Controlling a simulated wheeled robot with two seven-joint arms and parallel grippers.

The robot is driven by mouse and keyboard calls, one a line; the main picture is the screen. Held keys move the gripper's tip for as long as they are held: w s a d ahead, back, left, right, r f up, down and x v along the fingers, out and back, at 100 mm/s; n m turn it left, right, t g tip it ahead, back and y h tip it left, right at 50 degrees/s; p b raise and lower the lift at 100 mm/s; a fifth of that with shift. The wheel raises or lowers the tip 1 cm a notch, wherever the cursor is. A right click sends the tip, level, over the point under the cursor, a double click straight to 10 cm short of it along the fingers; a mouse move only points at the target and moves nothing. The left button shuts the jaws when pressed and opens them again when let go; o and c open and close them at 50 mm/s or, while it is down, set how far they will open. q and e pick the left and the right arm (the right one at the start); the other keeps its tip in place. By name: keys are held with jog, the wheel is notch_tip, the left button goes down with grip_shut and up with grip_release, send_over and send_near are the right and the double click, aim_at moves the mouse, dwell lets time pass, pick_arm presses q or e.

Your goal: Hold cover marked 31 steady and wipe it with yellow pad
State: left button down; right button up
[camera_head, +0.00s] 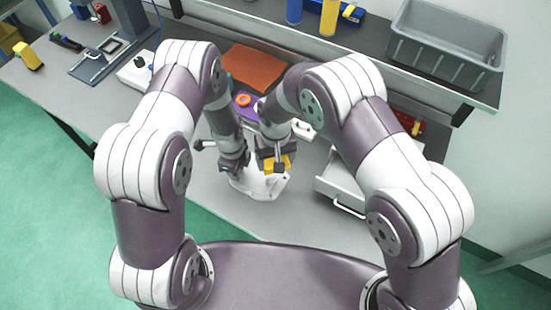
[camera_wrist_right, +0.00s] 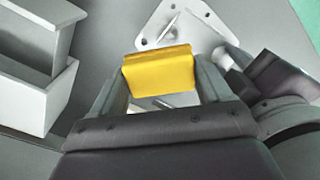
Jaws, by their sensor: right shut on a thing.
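A pale grey metal cover (camera_head: 262,188) lies on the bench near its front edge, below both grippers. It also shows in the right wrist view (camera_wrist_right: 203,22), with holes in its corner. No number 31 can be read on it. My right gripper (camera_head: 276,165) is shut on the yellow pad (camera_wrist_right: 158,72) and holds it over or against the cover; I cannot tell whether they touch. My left gripper (camera_head: 234,163) is at the cover's left side, and it shows at the right of the right wrist view (camera_wrist_right: 236,72). Its fingertips are partly hidden, so its grip is unclear.
A white open drawer or box (camera_head: 341,187) stands close to the right of the cover. An orange mat (camera_head: 254,66) and a purple item with an orange ring (camera_head: 243,100) lie behind my arms. A grey crate (camera_head: 446,45) sits on the shelf at the back right.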

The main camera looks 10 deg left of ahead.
aim_at(276, 178)
dwell(0.4)
jog(key=shift+f, duration=3.5)
jog(key=shift+s+f, duration=0.1)
jog(key=shift+f, duration=0.25)
jog(key=shift+s+a+r, duration=0.1)
jog(key=shift+s+a, duration=0.25)
jog(key=shift+s, duration=0.4)
jog(key=shift+s+a+f, duration=0.1)
jog(key=shift+s+a, duration=0.15)
jog(key=shift+s, duration=0.3)
jog(key=shift+s+a+f, duration=0.1)
jog(key=shift+s+a, duration=0.15)
jog(key=shift+s, duration=0.25)
jog(key=shift+w+d, duration=0.25)
jog(key=shift+w, duration=0.35)
jog(key=shift+w+d, duration=0.3)
jog(key=shift+w, duration=0.3)
jog(key=shift+w+d, duration=0.25)
jog(key=shift+w, duration=0.35)
jog(key=shift+w+r, duration=0.15)
jog(key=shift+r, duration=3.9)
